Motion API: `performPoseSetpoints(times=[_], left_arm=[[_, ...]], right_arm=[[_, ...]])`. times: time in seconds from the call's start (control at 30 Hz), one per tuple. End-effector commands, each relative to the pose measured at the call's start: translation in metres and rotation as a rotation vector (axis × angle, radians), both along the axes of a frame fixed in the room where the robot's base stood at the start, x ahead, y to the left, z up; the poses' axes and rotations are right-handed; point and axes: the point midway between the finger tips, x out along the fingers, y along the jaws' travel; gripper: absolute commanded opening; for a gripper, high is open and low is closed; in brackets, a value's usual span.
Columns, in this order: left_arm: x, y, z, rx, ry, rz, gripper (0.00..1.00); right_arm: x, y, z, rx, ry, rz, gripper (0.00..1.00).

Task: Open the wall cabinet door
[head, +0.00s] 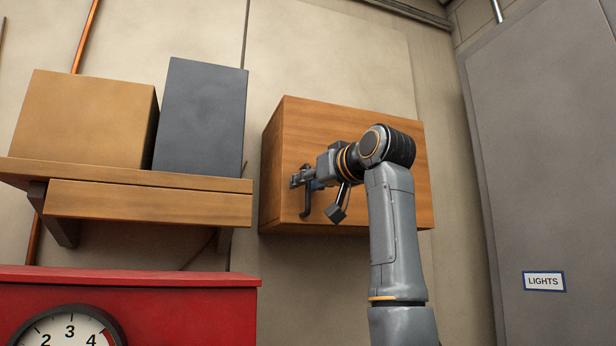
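The wall cabinet (395,200) is a wooden box on the wall in the middle of the head view. Its front door looks shut, flush with the box. A dark bar handle (306,206) stands near the door's left edge. My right gripper (317,196) is at the handle, with its fingers spread apart, one to the upper left and one to the lower right. The handle shows between the fingers; I cannot tell whether either finger touches it. My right arm hides part of the door's right side. My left gripper is not in view.
A wooden shelf (150,203) left of the cabinet holds a tan box (80,118) and a dark grey box (200,118). Below is a red cabinet (190,315) with a dial (68,330). A grey panel (545,150) labelled LIGHTS stands at right.

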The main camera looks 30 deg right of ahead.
Motion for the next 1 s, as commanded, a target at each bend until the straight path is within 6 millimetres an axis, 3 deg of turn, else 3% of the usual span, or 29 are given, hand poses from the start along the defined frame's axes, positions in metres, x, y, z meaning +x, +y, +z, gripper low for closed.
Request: performPoseSetpoints(times=[0.23,0.4,1.0], left_arm=[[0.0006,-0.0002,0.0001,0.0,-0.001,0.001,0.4],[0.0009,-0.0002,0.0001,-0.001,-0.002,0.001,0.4],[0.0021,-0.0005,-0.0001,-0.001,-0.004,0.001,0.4]], right_arm=[[0.001,0.0002,-0.0004,0.0,0.0,0.0,0.33],[0.0007,0.0003,-0.0002,0.0,-0.001,0.0,0.0],[-0.0003,-0.0001,0.0,0.0,-0.001,0.002,0.0]])
